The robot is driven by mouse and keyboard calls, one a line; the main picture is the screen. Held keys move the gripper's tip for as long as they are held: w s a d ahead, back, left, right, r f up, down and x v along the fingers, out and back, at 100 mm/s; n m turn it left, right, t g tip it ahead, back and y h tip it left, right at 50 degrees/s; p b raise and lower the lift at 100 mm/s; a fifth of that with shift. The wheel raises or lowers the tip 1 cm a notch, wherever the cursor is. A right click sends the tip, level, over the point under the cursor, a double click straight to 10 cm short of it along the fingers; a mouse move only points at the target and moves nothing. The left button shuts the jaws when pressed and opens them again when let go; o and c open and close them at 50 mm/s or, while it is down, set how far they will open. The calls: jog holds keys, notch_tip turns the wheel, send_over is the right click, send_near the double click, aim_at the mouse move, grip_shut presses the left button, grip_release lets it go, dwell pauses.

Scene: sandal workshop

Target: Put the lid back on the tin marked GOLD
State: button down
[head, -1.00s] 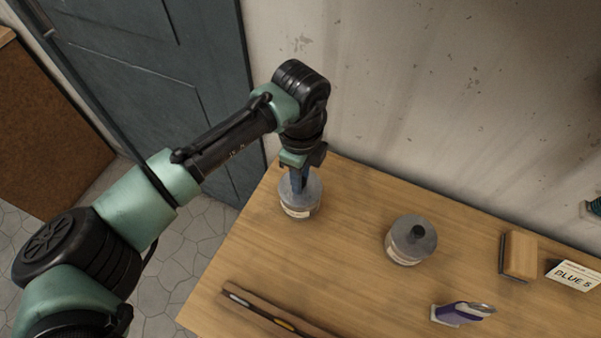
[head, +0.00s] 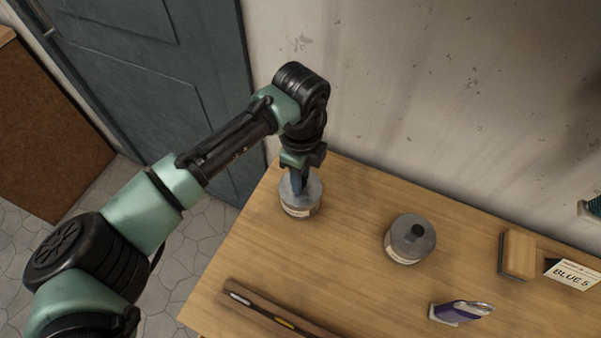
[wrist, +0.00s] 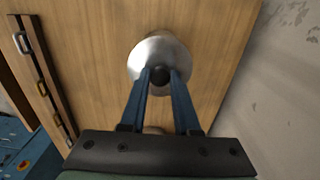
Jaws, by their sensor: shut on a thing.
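A round metal tin (head: 300,208) with a pale label stands near the back left corner of the bench. Its label is too small to read. A grey lid with a dark knob sits at its top; in the wrist view the lid (wrist: 144,57) is a shiny disc. My gripper (head: 299,188) points down from above, and in the wrist view its blue fingers (wrist: 162,75) are closed on the black knob. Whether the lid is fully seated cannot be told. A second tin (head: 402,252) with a lid and dark knob stands to the right, its label also unreadable.
On the wooden bench (head: 350,215) are a wooden block (head: 518,254), a card reading BLUE 5 (head: 573,275), a purple object (head: 461,312) and a dark rack (head: 270,312) at the front. The wall (head: 430,110) rises behind. Bench between the tins is clear.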

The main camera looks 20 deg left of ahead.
jog(key=shift+c, duration=0.4)
grip_release()
jog(key=shift+r+p, duration=3.1)
jog(key=shift+r, duration=0.4)
grip_shut()
jog(key=shift+f, duration=0.2)
